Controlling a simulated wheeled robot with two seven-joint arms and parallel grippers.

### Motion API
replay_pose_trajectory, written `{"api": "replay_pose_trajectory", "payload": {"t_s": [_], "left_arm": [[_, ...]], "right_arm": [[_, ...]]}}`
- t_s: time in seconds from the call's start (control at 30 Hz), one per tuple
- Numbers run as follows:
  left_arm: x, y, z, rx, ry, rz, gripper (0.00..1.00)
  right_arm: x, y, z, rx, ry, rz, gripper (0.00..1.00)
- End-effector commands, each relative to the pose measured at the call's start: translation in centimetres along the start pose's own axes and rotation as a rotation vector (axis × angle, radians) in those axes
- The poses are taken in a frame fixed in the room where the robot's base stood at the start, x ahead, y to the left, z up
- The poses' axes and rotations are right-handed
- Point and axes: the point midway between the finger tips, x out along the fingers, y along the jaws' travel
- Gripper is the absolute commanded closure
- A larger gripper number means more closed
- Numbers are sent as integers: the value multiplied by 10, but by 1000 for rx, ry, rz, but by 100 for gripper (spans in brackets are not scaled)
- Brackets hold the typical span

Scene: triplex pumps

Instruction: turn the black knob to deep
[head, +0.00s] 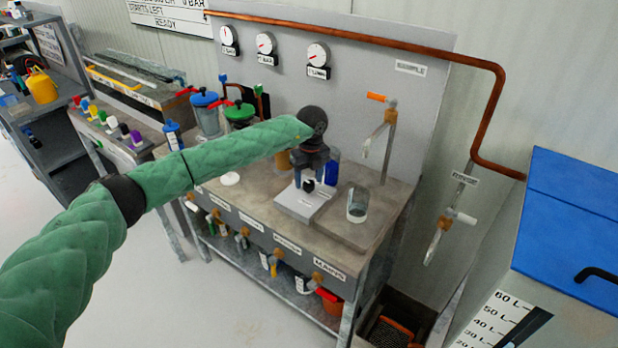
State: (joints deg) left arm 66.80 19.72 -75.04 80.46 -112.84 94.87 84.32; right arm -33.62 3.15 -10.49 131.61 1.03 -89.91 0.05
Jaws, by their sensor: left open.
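The black knob (309,185) sits on top of a small light-grey box (298,206) on the bench. My left gripper (310,178) comes down from above at the end of the green-sleeved arm. Its dark fingers are open, spread to either side just above or around the knob. I cannot tell whether they touch it. The labels on the box are too small to read. My right gripper is not in view.
A clear glass beaker (357,205) stands on the bench, right of the box. A blue container (331,173) is close behind the gripper. A tap with an orange handle (377,97) rises at the back. A large blue-lidded tank (575,225) stands at the right.

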Motion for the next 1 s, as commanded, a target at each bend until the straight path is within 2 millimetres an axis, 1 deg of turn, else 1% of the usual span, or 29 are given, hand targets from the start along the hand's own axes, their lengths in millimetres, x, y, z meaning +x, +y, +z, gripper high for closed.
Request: {"api": "replay_pose_trajectory", "payload": {"t_s": [0.2,0.47,0.6,0.7,0.93,1.0], "left_arm": [[9,0,0,0,1,1,44],[10,0,0,0,0,0,44],[10,0,0,0,0,0,72],[10,0,0,0,0,0,89],[10,0,0,9,0,0,89],[11,0,0,20,-1,0,89]], "right_arm": [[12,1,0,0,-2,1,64],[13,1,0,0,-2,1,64],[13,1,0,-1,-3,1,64],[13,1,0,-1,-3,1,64],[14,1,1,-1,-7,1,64],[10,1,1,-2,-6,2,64]]}}
